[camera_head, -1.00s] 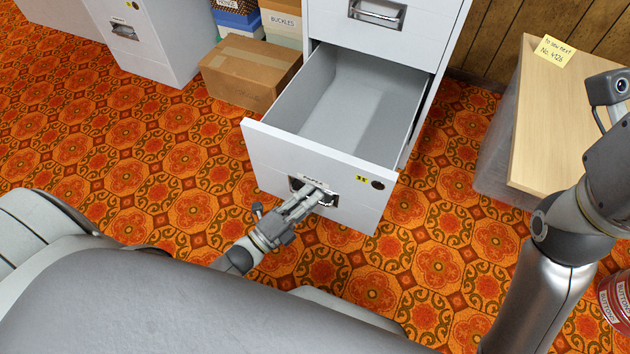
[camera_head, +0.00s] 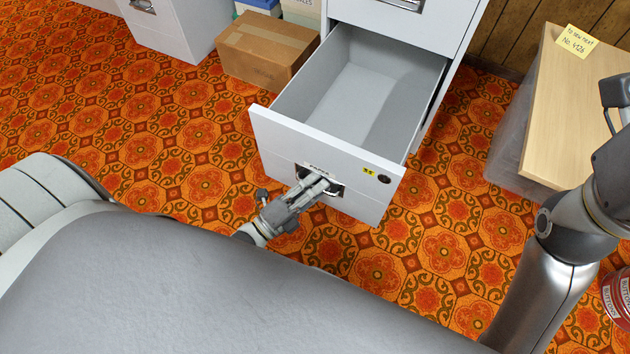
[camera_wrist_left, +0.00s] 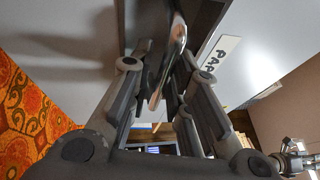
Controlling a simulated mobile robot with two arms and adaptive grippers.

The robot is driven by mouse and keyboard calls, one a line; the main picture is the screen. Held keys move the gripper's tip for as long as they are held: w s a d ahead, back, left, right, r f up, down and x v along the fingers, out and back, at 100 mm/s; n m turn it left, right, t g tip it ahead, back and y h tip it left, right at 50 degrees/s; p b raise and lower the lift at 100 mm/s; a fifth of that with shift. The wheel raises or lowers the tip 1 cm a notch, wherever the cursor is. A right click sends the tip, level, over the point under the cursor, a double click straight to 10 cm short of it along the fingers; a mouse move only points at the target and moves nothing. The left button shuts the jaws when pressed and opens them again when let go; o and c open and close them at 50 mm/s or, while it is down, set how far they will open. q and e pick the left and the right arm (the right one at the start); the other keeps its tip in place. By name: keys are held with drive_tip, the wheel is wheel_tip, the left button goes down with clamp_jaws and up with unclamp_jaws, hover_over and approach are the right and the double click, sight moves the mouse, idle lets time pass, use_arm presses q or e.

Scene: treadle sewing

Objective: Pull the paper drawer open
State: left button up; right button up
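The paper drawer (camera_head: 285,138) is the lower drawer of a pale grey cabinet. It stands far out, and its empty grey inside shows. Its front has a metal handle in a dark recess and a yellow sticker. My left gripper (camera_head: 318,182) is at this handle. In the left wrist view its fingers (camera_wrist_left: 165,85) lie on either side of the shiny metal handle (camera_wrist_left: 172,60) and appear closed on it; the exact contact is hard to see. A label starting "PAP" (camera_wrist_left: 222,55) is beside them. My right arm is at the right edge; its gripper is not seen.
The cabinet's upper drawer (camera_head: 395,18) is shut. A cardboard box (camera_head: 265,50) stands left of the cabinet. A wooden-topped table (camera_head: 570,120) with a yellow note stands at right. A red tin (camera_head: 617,298) is at the right edge. Patterned carpet around the drawer is clear.

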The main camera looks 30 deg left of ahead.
use_arm(q)
drive_tip(key=shift+s, duration=0.1)
drive_tip(key=v, duration=1.2)
